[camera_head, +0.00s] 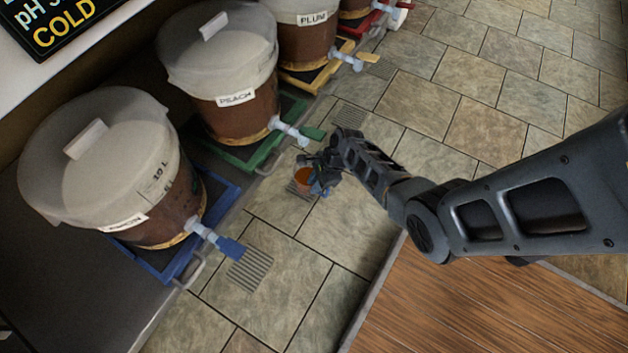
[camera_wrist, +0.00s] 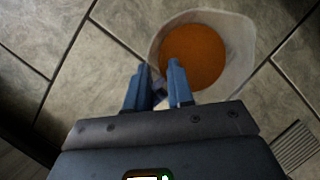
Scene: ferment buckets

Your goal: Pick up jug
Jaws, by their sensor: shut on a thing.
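The jug (camera_head: 304,178) is a small vessel with orange-brown liquid in it, near a floor grate in front of the peach bucket. In the wrist view the jug (camera_wrist: 238,52) shows as a pale round rim around the orange-brown liquid, seen from above. My gripper (camera_head: 318,182) is at the jug's near side. In the wrist view my gripper (camera_wrist: 160,84) has its two blue fingers close together at the jug's near edge, shut on it. The part between the fingertips is mostly hidden. I cannot tell whether the jug touches the floor.
A peach bucket (camera_head: 228,75) with a green-handled tap (camera_head: 312,132) stands behind the jug. Another lidded bucket (camera_head: 110,165) with a blue-handled tap (camera_head: 230,246) is at left. A plum bucket (camera_head: 303,40) is farther back. The tiled floor (camera_head: 480,80) at upper right is clear.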

